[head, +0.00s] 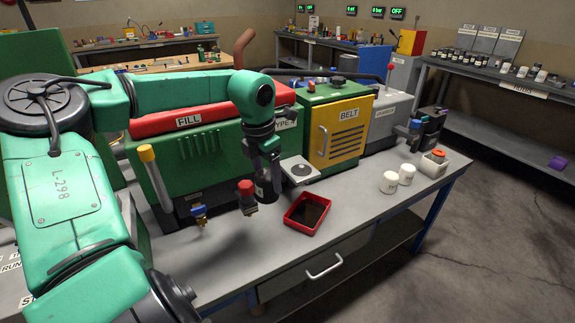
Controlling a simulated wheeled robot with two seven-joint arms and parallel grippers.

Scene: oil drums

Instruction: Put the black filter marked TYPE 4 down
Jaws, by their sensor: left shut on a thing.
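My left gripper (264,168) points down in front of the green machine and is shut on a dark filter (265,190). A small pale label shows on the filter, too small to read. The filter is upright, low over the grey bench (340,195); I cannot tell whether its base touches the top. A red-capped fitting (246,188) partly overlaps it on the left. My right gripper is not in view.
White tubs (389,182) and a white container with an orange cap (433,163) stand at right. The green BELT cabinet (334,128) stands behind. Bench between tray and tubs is clear.

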